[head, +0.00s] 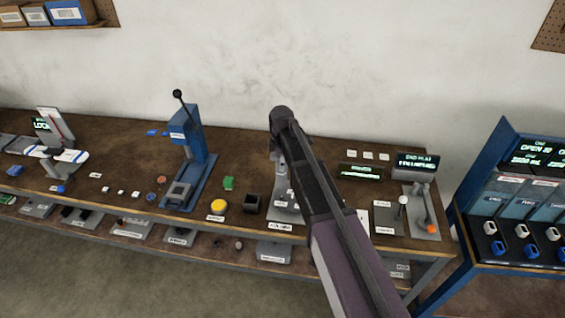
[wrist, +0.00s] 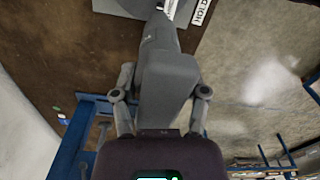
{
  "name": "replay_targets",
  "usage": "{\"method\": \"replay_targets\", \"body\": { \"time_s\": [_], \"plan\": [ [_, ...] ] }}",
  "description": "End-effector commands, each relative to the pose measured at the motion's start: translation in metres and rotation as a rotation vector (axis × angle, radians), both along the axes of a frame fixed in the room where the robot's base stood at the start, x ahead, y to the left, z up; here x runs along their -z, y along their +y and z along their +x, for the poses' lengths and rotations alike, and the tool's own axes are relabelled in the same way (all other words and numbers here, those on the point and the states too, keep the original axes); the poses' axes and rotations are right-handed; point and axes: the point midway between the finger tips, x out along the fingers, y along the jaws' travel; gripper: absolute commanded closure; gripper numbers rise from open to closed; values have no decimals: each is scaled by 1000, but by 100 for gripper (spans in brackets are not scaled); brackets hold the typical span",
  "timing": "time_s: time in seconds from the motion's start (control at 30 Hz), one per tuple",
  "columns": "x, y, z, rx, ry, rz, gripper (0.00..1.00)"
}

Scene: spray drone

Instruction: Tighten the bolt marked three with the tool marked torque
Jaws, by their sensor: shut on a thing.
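My gripper (wrist: 162,84) is shut on a dark grey tool (wrist: 164,60) in the wrist view. I cannot tell whether the tool's tip touches anything. I cannot read a torque mark on it. In the head view my arm covers most of the gripper, above a grey fixture (head: 286,212) on the bench. No bolt marked three can be made out in either view.
A lever unit (head: 420,212) and display stand at right. A blue rack (head: 500,200) stands beyond the bench's right end.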

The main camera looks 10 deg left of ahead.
Motion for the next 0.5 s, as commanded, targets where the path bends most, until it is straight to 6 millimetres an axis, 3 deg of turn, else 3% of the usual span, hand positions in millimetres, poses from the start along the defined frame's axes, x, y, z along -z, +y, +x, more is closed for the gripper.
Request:
{"method": "replay_targets", "body": {
  "time_s": [0.5],
  "plan": [
    [28,0,0,0,0,0,100]
  ]
}}
